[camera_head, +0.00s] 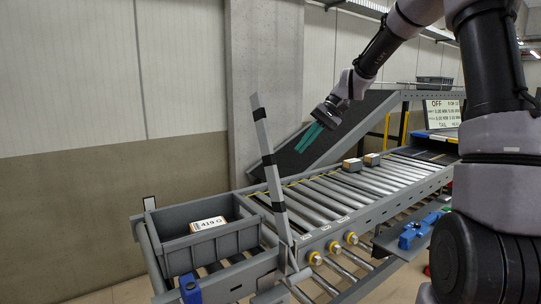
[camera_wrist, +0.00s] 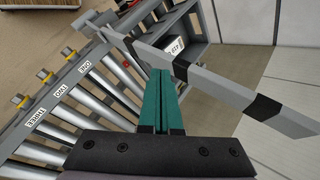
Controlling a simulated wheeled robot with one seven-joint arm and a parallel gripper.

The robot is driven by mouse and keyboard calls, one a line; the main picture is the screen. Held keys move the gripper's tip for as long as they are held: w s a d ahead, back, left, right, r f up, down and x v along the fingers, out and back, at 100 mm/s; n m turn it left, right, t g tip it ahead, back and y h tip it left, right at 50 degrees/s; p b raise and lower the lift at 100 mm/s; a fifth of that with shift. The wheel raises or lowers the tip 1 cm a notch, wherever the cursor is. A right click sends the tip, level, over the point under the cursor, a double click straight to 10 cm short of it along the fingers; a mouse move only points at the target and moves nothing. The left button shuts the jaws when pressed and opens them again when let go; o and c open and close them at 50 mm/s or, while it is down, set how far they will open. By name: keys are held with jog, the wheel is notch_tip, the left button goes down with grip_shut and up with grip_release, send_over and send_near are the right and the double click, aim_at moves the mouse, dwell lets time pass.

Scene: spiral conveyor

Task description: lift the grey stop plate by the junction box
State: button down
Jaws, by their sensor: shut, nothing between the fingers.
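A long grey bar with black bands (camera_head: 269,160), which I take for the stop plate, stands steeply raised at the near side of the roller conveyor, leaning a little left. Its foot is by the conveyor's side rail. My gripper (camera_head: 300,149) has teal fingers, shut and empty, above the conveyor to the right of the bar. The fingers also show in the wrist view (camera_wrist: 160,74). Whether they touch the bar is unclear. I cannot surely pick out the junction box.
A grey tote (camera_head: 218,245) holding a labelled carton (camera_head: 208,224) sits at the conveyor's left end. Several yellow-ringed knobs (camera_head: 333,247) line the near rail. Small cartons (camera_head: 352,164) lie on the far rollers. A concrete pillar (camera_head: 262,80) stands behind. The middle rollers are clear.

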aim_at(263, 156)
jog(key=w+a+f+g+y, duration=0.2)
jog(key=w+f+y, duration=0.3)
jog(key=w+y, duration=0.5)
jog(key=s+a+f+h, duration=0.1)
jog(key=a+h, duration=0.1)
jog(key=a, duration=0.8)
jog(key=shift+s+d+r, duration=0.35)
jog(key=shift+s+d, duration=0.25)
jog(key=shift+s, duration=0.15)
jog(key=shift+s+d+r, duration=0.3)
jog(key=shift+s+d, duration=0.3)
jog(key=shift+s, duration=0.1)
jog(key=shift+s+d, duration=0.1)
jog(key=s+d+r+n+y, duration=0.1)
jog(key=s+d+r+n, duration=0.2)
jog(key=s+d, duration=0.4)
jog(key=s, duration=0.3)
jog(key=shift+s+n, duration=0.25)
jog(key=shift+n, duration=0.15)
